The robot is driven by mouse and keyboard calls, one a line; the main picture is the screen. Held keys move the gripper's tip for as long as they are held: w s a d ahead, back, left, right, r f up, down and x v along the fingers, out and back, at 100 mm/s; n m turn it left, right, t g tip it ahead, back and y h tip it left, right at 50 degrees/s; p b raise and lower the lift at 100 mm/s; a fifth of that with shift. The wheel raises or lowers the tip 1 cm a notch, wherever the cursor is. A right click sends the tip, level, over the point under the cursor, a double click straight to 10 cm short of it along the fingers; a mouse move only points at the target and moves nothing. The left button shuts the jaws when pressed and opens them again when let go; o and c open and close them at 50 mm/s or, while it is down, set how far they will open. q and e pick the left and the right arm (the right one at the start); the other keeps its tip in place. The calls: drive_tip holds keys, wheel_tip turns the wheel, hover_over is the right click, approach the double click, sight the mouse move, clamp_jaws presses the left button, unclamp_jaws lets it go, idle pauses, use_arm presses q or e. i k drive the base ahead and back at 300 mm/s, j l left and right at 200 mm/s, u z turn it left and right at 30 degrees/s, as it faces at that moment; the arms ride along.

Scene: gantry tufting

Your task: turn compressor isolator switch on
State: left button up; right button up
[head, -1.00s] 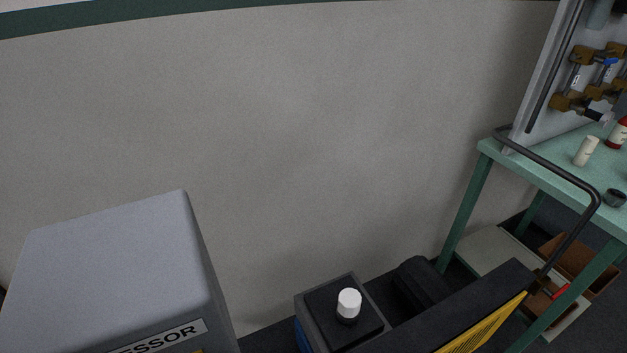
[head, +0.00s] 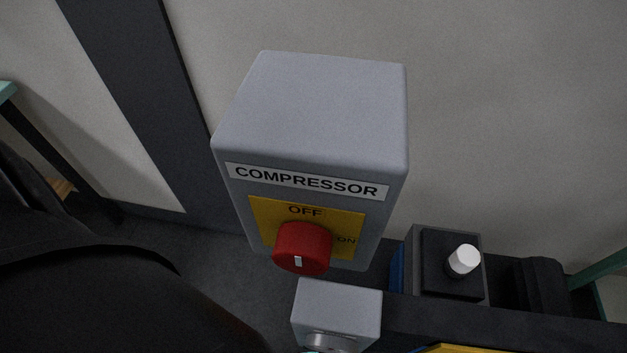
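The compressor isolator switch is a grey box (head: 312,105) in the middle of the head view, with a white COMPRESSOR label (head: 306,181) on its front. Below the label is a yellow plate (head: 346,222) with OFF at the top and ON at the right. A red round knob (head: 304,246) sticks out from the plate. Its short white mark stands nearly upright, roughly in line with OFF rather than ON. Neither gripper shows, and nothing is seen touching the knob.
A smaller grey box (head: 338,305) with a round fitting sits below the switch, cut off by the bottom edge. A dark unit with a white-capped knob (head: 464,260) stands to the right. A large black shape, probably my arm, fills the lower left.

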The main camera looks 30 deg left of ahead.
sight(304, 248)
drive_tip(key=u, duration=1.1)
